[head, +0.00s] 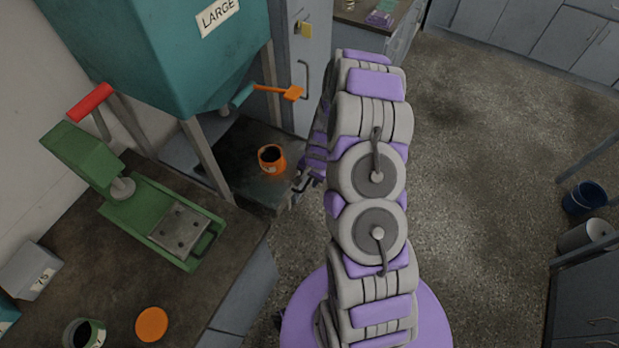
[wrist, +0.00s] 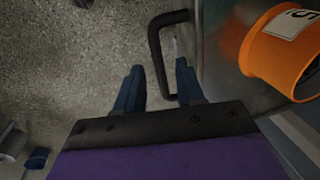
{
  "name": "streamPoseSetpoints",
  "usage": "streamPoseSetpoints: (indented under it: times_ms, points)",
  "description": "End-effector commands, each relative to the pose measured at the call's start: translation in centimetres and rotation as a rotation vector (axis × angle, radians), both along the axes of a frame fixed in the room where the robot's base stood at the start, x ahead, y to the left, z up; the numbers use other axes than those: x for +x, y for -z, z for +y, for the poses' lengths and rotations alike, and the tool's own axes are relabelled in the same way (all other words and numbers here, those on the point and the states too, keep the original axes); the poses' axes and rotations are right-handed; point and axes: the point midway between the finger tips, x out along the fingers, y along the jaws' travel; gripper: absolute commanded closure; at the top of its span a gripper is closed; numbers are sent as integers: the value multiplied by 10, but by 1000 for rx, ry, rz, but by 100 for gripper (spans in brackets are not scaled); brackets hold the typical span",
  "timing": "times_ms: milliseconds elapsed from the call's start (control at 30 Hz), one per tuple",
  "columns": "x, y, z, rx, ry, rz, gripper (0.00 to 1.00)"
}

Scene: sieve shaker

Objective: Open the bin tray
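The dark, worn bin tray (head: 228,160) sits low under the teal hopper in the head view, with an orange cup on it. Its edge also shows at the right of the wrist view (wrist: 225,75). A black bar handle (wrist: 154,50) stands out from the tray's side. My gripper (wrist: 158,78) is open, with its two dark blue fingers apart. The handle's long bar lies between the fingers, closer to the right one. Contact cannot be told. In the head view my arm hides most of the gripper beside the tray's right edge.
The orange cup (head: 272,159) stands on the tray and looms at the wrist view's right (wrist: 285,50). The teal hopper (head: 165,50) with an orange-handled lever (head: 275,91) hangs above. A green press (head: 150,205) is on the left bench. Open floor (head: 480,170) lies to the right.

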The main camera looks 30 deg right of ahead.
Motion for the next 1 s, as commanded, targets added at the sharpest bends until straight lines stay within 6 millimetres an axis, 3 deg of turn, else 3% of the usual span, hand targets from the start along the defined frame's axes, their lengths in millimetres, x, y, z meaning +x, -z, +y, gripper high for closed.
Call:
streamPoseSetpoints:
  times_ms: [233,800,1000]
  points:
    - [-2,-22,-3,-1,-1,-3,62]
    - [-19,-130,-17,-2,2,-4,62]
    - [-23,-158,-20,0,0,-1,62]
